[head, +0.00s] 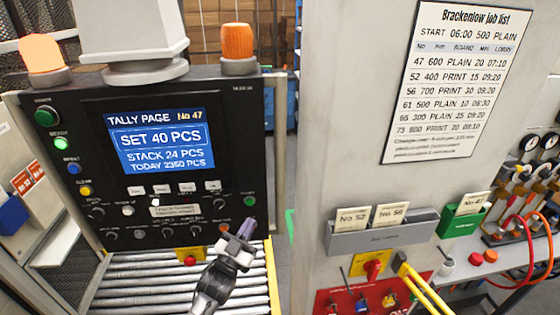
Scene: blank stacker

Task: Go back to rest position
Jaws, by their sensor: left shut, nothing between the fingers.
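My left gripper (240,243) is in the lower middle of the head view, in front of the lower right of a black control panel (245,110). Its fingers are shut with nothing between them. The tip looks close to the panel's lower right knobs; I cannot tell whether it touches. The panel's screen (165,141) reads "TALLY PAGE No 47", "SET 40 PCS", "STACK 24 PCS" and "TODAY 2350 PCS". My right gripper does not show.
A roller conveyor (130,292) lies below the panel. A pale pillar (340,90) to the right bears a job list (455,75), a grey card holder (385,234) and a green one (462,222). A red board (345,299) sits below. Red hoses (515,271) hang far right.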

